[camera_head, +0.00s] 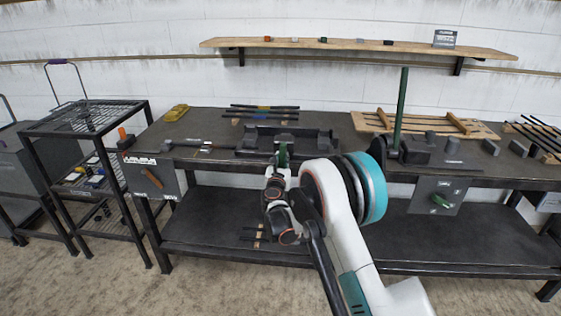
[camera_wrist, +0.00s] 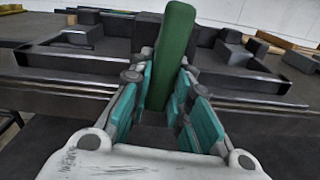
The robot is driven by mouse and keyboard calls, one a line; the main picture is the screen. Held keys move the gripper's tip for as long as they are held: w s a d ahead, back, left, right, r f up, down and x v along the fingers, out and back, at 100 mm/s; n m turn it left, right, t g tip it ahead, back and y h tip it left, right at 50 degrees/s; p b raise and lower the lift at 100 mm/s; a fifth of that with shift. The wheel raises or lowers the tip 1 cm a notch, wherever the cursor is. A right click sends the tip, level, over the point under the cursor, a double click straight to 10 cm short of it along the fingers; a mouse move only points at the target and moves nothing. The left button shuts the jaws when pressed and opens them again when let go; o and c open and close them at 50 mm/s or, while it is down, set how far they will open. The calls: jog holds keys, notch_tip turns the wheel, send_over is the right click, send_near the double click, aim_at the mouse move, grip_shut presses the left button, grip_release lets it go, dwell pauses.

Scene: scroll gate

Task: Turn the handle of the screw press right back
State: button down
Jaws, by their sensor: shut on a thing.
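A green handle (camera_wrist: 174,50) stands between the teal finger pads of my gripper (camera_wrist: 166,92) in the wrist view, tilted slightly. My gripper is shut on it. In the head view the green handle (camera_head: 283,155) shows as a small patch at the front edge of the workbench, just above my gripper (camera_head: 279,170). Behind it is a dark fixture (camera_head: 305,136) with raised blocks, which looks like the press; its blocks also show in the wrist view (camera_wrist: 82,35). My gripper and arm hide the handle's lower end and its joint to the fixture.
A tall green lever (camera_head: 401,100) stands upright on the bench to the right. A panel with a green handle (camera_head: 441,200) hangs below the bench edge there. A wire rack (camera_head: 85,118) stands left. A wooden shelf (camera_head: 360,45) runs along the wall. The lower shelf (camera_head: 205,225) is mostly clear.

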jog(key=shift+n, duration=0.4)
jog(key=c, duration=1.5)
grip_release()
jog(key=s, duration=1.2)
jog(key=shift+a, duration=0.15)
